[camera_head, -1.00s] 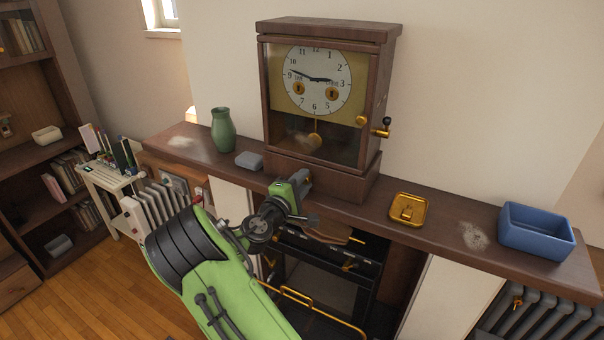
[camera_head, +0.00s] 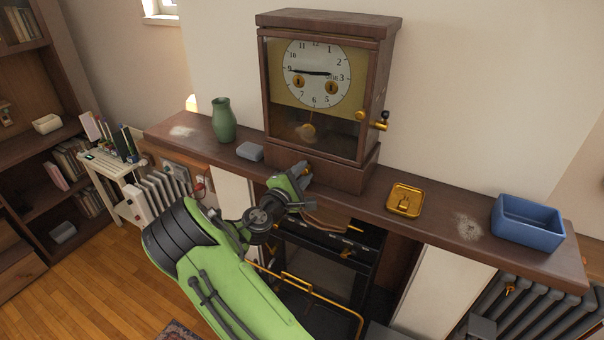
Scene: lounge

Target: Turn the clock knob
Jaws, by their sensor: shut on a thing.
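The wooden clock (camera_head: 325,95) stands on the mantel, with its dial behind glass. Its brass side knob (camera_head: 380,125), with a dark-tipped handle pointing up, sticks out from the right side. A smaller round brass knob (camera_head: 360,115) is on the front frame. My green arm reaches up from below, and its end with my gripper (camera_head: 305,178) is at the mantel's front edge, below and left of the side knob and apart from it. The fingers are small and mostly hidden. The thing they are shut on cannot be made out.
A fireplace with a brass rail (camera_head: 305,288) is below. The space right of the side knob is clear.

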